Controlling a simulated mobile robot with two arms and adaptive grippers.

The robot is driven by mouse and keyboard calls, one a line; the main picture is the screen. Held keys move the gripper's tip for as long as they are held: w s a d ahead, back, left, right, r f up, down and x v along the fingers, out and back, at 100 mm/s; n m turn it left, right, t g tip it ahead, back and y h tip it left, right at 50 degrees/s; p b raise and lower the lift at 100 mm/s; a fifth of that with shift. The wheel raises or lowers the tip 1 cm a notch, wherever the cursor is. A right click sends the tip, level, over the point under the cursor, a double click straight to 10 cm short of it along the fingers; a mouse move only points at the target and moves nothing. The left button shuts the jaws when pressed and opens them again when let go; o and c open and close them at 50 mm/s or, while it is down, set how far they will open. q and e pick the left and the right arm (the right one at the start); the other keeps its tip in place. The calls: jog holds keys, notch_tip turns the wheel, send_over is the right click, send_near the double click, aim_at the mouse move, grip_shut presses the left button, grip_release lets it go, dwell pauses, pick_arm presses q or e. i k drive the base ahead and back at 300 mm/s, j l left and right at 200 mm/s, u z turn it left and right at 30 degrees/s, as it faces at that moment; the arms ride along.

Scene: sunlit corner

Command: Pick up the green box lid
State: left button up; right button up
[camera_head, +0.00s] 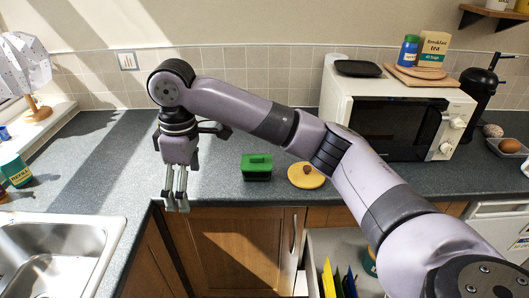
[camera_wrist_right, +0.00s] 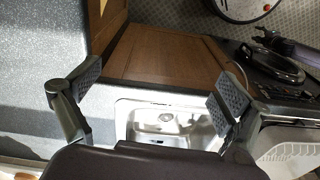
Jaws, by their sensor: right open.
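The green box lid (camera_head: 257,160) sits on top of a small dark box (camera_head: 257,176) near the front edge of the grey worktop, in the middle of the head view. My right gripper (camera_head: 177,203) hangs fingers down at the worktop's front edge, well to the left of the lid. In the right wrist view its two fingers (camera_wrist_right: 155,95) are spread wide with nothing between them. I do not make out the green lid in the right wrist view. My left gripper is not in view.
A round wooden board (camera_head: 314,182) with a small brown thing lies right of the box. A white microwave (camera_head: 336,99) stands behind it. A sink (camera_head: 60,262) is at the left. Below is an open drawer (camera_head: 318,245). The worktop between gripper and box is clear.

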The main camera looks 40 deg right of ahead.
aim_at(250, 162)
jog(key=i+l, duration=0.15)
jog(key=l, duration=0.2)
jog(key=i+l, duration=0.15)
jog(key=l, duration=0.15)
jog(key=i+l, duration=0.1)
jog(key=l, duration=0.25)
jog(key=i+l, duration=0.15)
jog(key=l, duration=0.15)
